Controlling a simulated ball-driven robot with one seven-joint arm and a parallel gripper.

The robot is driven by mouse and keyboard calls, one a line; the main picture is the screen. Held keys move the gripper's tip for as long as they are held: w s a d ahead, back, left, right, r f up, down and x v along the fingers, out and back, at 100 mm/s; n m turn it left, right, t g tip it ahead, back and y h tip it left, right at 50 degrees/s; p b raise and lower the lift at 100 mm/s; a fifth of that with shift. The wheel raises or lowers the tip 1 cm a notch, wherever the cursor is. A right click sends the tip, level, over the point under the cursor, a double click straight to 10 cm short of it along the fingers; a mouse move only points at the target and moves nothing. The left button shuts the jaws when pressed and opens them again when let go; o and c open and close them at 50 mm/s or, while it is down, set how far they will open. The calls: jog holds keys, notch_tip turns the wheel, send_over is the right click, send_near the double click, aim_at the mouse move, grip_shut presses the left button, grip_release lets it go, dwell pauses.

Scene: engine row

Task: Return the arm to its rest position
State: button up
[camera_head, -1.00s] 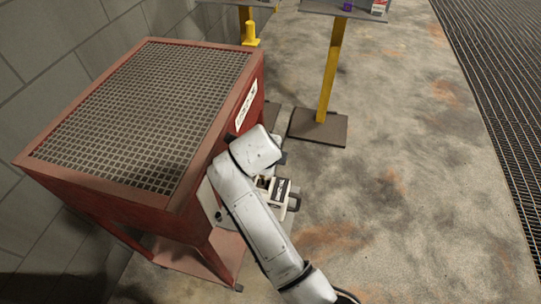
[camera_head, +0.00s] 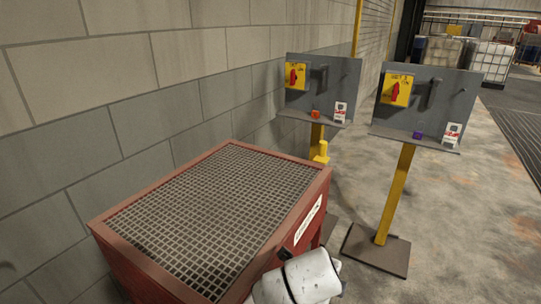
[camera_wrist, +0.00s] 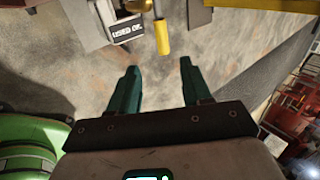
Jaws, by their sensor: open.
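My gripper (camera_wrist: 158,82) shows in the wrist view with its two green fingers apart and nothing between them. In the head view only part of my white arm shows at the bottom, beside the front right corner of a red parts-washer-like bench (camera_head: 205,220) with a grated top. My gripper is hidden in the head view. Beyond the fingertips in the wrist view are a yellow cylinder (camera_wrist: 162,37) and a white and grey box with a "USED OIL" label (camera_wrist: 127,30). Neither touches the fingers.
Two grey panels (camera_head: 320,88) (camera_head: 428,100) with red switches on yellow plates stand on yellow posts to the right of the bench. Small orange and purple items and white cards sit on their ledges. A block wall (camera_head: 150,100) runs along the left. Concrete floor (camera_head: 470,200) is open at right.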

jog(key=s+d+f+n+g+y, duration=0.1)
jog(key=s+d+f+n, duration=0.3)
jog(key=s+d+n, duration=0.3)
jog(key=s+d+f+n+g, duration=0.1)
jog(key=s+d+f+n, duration=0.4)
jog(key=s, duration=0.4)
jog(key=s+a+f+n+g+y, duration=0.1)
jog(key=s+f+n+g+y, duration=0.1)
jog(key=s+n, duration=1)
jog(key=s, duration=0.4)
jog(key=shift+s+a+n+y, duration=0.2)
jog(key=shift+s+n+y, duration=0.1)
jog(key=shift+y, duration=0.1)
dwell(4.4)
